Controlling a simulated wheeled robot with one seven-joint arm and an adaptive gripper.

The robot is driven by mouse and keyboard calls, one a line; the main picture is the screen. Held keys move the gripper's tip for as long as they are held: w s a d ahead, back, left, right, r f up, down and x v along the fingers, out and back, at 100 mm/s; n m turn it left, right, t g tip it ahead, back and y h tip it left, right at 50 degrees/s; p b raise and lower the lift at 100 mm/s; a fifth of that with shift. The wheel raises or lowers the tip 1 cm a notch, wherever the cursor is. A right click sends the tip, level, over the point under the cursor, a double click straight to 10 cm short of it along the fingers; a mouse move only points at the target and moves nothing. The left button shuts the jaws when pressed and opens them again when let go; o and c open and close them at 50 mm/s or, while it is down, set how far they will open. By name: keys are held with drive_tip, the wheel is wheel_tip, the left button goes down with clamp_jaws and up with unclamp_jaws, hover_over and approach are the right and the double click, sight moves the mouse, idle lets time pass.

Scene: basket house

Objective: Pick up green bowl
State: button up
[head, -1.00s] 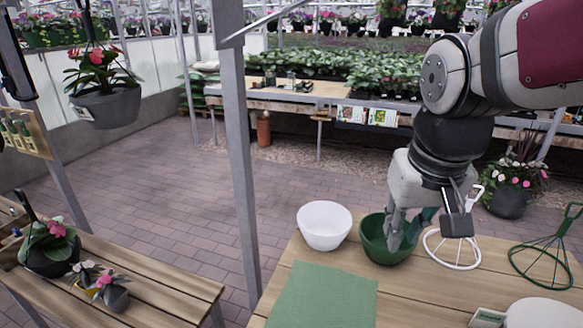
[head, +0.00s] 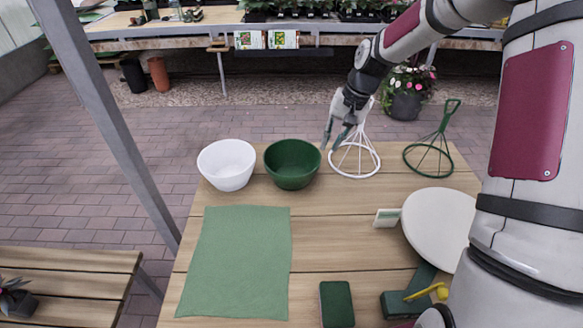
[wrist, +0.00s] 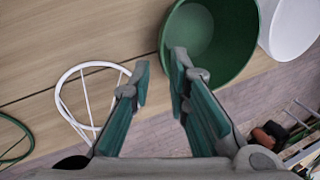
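The green bowl (head: 292,165) stands upright on the wooden table, between a white bowl (head: 226,165) on its left and a white wire stand on its right. It looks empty. My gripper (head: 331,143) is just right of the bowl's rim, pointing down, and looks empty. In the wrist view my gripper (wrist: 158,70) is open. One finger overlaps the green bowl (wrist: 222,40) and the other is outside its edge. I cannot tell whether a finger touches the rim.
The white wire stand (head: 354,160) is close to my gripper, with a green wire stand (head: 428,155) farther right. A green cloth (head: 235,260) lies in front of the bowls. A round white plate (head: 440,225) and a green-topped block (head: 337,303) are nearer me.

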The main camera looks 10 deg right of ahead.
sight(313, 173)
drive_tip(key=x, duration=1.4)
drive_tip(key=shift+a, duration=0.2)
clamp_jaws()
